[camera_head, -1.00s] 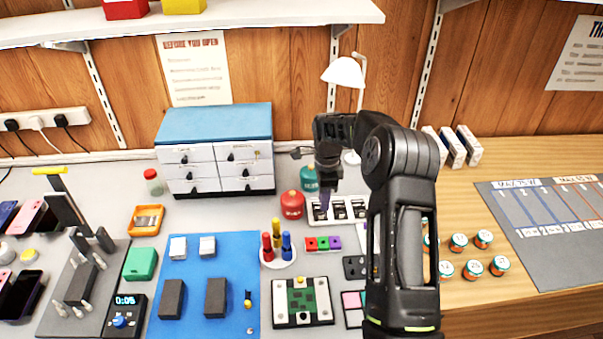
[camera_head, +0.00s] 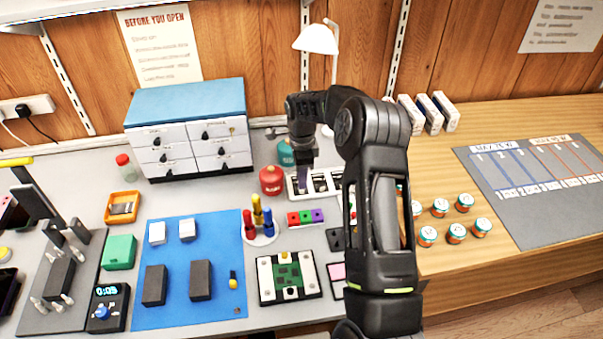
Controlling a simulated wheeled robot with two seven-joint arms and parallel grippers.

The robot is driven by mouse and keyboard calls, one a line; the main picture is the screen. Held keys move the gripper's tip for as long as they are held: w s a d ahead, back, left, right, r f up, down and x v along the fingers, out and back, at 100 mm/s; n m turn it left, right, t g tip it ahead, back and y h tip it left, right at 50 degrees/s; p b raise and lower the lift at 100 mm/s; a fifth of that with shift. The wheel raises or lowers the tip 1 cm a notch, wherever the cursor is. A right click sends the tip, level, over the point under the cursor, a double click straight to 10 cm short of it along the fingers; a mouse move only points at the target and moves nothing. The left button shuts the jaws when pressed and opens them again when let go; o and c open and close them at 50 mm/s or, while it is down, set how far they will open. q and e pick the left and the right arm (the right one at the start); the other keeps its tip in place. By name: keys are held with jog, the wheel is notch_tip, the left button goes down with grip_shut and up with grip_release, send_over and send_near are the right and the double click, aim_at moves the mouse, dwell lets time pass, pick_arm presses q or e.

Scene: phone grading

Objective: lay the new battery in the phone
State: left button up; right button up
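My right gripper (camera_head: 302,172) points down over the left end of a white tray (camera_head: 291,190) at the back of the bench. Its fingers are small and dark here, and I cannot tell whether they are open or shut. The tray holds small dark flat pieces (camera_head: 320,183) that may be batteries; the left one is partly hidden by the gripper. Two dark slabs (camera_head: 200,280) lie on the blue mat (camera_head: 218,252), with two small pale pieces (camera_head: 187,230) behind them. I cannot tell which thing is the phone. My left gripper is out of view.
A red canister (camera_head: 271,180) stands just left of the tray. In front are a stand of coloured drivers (camera_head: 259,225) and a board in a holder (camera_head: 288,278). A drawer cabinet (camera_head: 188,135) and a lamp (camera_head: 316,40) stand behind. The mat's middle is clear.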

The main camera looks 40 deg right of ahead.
jog(key=shift+f+b, duration=1.05)
jog(key=shift+f, duration=0.9)
grip_shut()
jog(key=shift+r, duration=0.25)
jog(key=shift+r+p, duration=1.3)
jog(key=shift+r, duration=1)
jog(key=shift+s, duration=0.1)
